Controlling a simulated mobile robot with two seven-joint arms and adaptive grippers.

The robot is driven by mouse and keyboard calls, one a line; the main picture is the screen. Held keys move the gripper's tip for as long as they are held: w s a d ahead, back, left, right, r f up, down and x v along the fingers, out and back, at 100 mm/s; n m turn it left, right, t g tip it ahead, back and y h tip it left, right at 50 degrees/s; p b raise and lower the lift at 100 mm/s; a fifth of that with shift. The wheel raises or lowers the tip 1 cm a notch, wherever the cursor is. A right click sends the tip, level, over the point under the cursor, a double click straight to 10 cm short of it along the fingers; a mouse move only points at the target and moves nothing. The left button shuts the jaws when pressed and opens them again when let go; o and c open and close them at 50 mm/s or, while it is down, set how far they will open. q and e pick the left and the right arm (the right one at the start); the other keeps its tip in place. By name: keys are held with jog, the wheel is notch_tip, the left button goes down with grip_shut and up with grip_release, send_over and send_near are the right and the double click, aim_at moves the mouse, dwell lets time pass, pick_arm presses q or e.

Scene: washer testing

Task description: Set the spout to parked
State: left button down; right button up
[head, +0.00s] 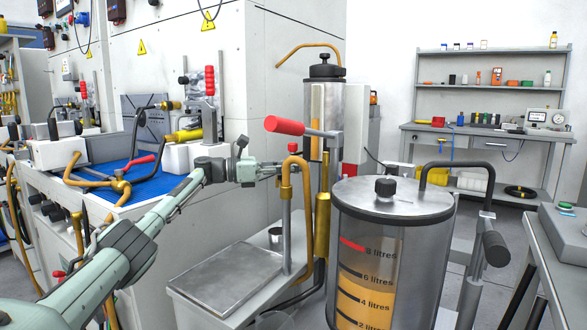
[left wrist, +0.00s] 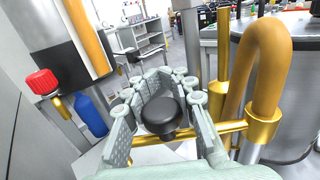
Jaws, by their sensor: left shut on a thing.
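I cannot tell which spout position counts as parked. My right gripper is in neither view.
A steel tank (head: 395,230) with a litre scale stands right of the spout. A red-handled lever (head: 285,125) is above it. A red knob (left wrist: 40,82) is left of the gripper in the left wrist view.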

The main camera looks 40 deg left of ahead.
pick_arm(q)
jog(key=c, duration=1.2)
grip_release()
jog(key=shift+d, duration=0.1)
jog(key=v, duration=1.2)
